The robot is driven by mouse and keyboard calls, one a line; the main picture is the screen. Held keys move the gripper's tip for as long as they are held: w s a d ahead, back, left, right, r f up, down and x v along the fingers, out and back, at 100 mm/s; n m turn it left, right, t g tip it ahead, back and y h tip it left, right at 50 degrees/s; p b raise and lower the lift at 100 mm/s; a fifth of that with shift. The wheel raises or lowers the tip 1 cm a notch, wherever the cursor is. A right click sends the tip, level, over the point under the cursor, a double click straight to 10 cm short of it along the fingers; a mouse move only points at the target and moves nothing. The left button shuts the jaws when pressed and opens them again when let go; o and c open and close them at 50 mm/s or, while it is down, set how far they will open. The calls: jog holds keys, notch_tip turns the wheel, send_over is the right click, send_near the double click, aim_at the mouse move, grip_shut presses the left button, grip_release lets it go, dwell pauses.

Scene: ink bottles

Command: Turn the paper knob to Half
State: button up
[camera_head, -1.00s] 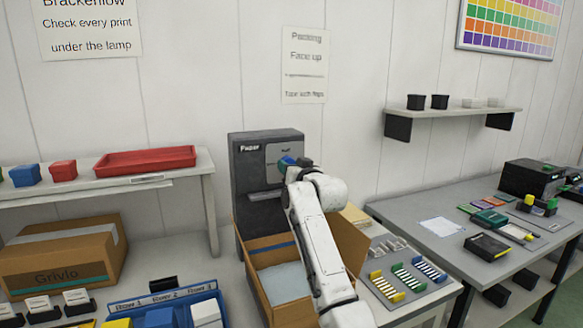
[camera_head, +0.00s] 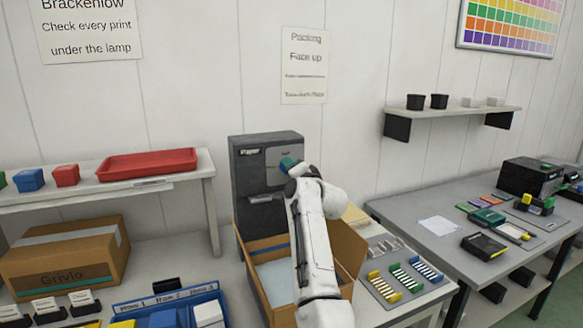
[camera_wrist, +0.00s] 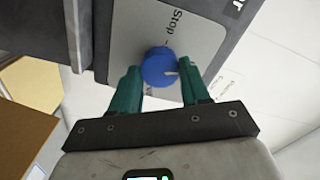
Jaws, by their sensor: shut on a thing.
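The paper knob (camera_wrist: 158,67) is a round blue knob on a light grey plate (camera_wrist: 205,45) on the front of the dark grey paper machine (camera_head: 247,185). My gripper (camera_head: 287,164) is at this plate in the head view. In the wrist view its two green fingers (camera_wrist: 160,72) stand on either side of the knob, shut on it. The word "Stop" is printed on the plate just above the knob there. No "Half" label can be read; the gripper and blur hide the rest of the dial.
An open cardboard box (camera_head: 345,255) stands below the machine, under my arm. A side table (camera_head: 430,215) with cards and a black device is at the right. A shelf with a red tray (camera_head: 147,163) is at the left.

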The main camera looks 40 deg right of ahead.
jog(key=shift+m+p, duration=0.55)
jog(key=shift+m, duration=1.15)
jog(key=o, duration=1.1)
jog(key=shift+c, duration=0.2)
jog(key=shift+s, duration=0.1)
jog(key=b+v, duration=0.1)
jog(key=v, duration=0.9)
jog(key=shift+s+b, duration=0.3)
